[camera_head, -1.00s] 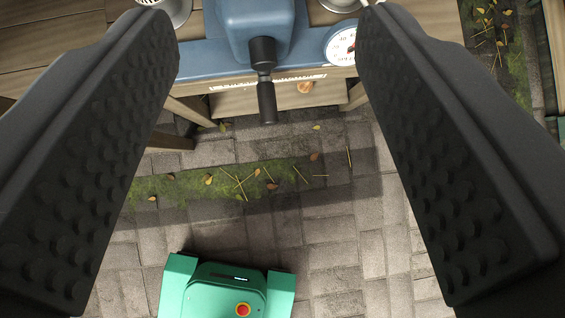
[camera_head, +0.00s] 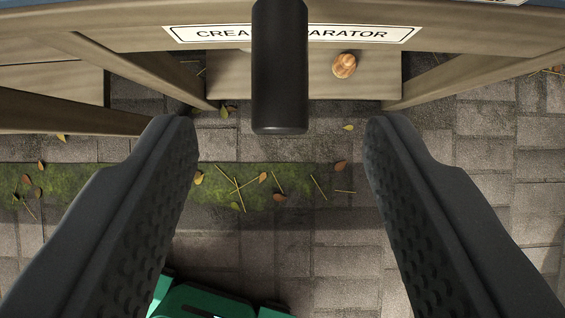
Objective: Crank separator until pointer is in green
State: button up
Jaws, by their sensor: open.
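The black crank handle (camera_head: 280,75) of the separator hangs down at the top middle, its lower end just beyond and between my fingertips. My gripper (camera_head: 281,135) is open, one finger to each side of the handle with wide gaps, and touches nothing that I can see. The label (camera_head: 205,34) reading "CREA...PARATOR" is on the wooden bench edge behind the handle, which covers its middle. Only a thin strip of the blue separator shows along the top edge. The dial's face and its pointer are out of view.
The wooden bench (camera_head: 500,70) spans the top, with legs and a lower shelf (camera_head: 225,80) holding a small brown object (camera_head: 344,65). Below are paving stones and a mossy strip (camera_head: 70,190) with leaves. My green base shows at the bottom.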

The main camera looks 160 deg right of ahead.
aim_at(283, 94)
jog(key=shift+b+x, duration=1.65)
jog(key=shift+x, duration=1.4)
jog(key=shift+w+f, duration=0.15)
jog(key=shift+f, duration=0.1)
jog(key=c, duration=1)
jog(key=shift+a, duration=0.1)
